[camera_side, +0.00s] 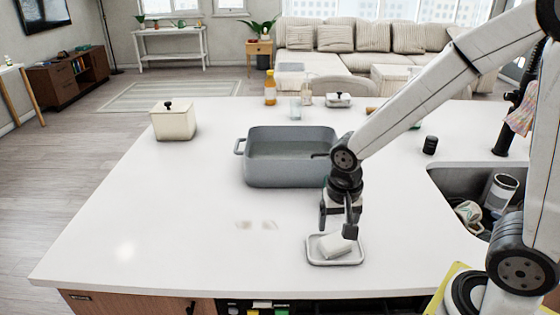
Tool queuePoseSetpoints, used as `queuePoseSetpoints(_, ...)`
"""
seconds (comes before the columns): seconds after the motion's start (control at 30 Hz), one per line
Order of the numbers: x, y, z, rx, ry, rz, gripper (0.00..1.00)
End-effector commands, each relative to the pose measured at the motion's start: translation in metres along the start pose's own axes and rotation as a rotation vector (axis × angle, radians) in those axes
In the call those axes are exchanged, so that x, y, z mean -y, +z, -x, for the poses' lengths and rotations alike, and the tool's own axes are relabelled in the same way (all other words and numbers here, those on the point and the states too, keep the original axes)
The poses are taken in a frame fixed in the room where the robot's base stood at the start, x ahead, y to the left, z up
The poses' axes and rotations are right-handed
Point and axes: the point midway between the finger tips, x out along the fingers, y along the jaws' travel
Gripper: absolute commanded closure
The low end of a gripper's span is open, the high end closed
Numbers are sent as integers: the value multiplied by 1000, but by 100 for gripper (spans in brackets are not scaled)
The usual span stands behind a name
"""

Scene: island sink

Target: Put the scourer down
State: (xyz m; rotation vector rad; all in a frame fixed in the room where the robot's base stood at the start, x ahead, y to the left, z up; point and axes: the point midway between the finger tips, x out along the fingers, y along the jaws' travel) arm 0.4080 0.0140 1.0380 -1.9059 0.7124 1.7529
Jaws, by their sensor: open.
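A pale block, which looks like the scourer (333,245), lies slightly askew in a small white rimmed dish (317,261) on the white counter. My gripper (337,226) points down over the dish, with its fingers apart. The right fingertip overlaps the block's right end in the picture; I cannot tell whether it touches. Part of the block's right side is hidden behind that finger.
A grey basin (283,170) stands just behind my gripper. A cream lidded box (174,122) is at the back left. A sink (450,182) with a mug and a cylinder is at the right. Faint brownish stains (256,225) mark the otherwise clear counter at left.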

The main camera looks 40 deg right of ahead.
Motion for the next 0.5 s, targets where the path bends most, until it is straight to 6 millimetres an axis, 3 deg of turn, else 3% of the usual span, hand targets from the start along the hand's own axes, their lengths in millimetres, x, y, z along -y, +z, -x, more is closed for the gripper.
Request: queuePoseSetpoints(0.5, -18, 4, -4, -109, -118, 575, 16)
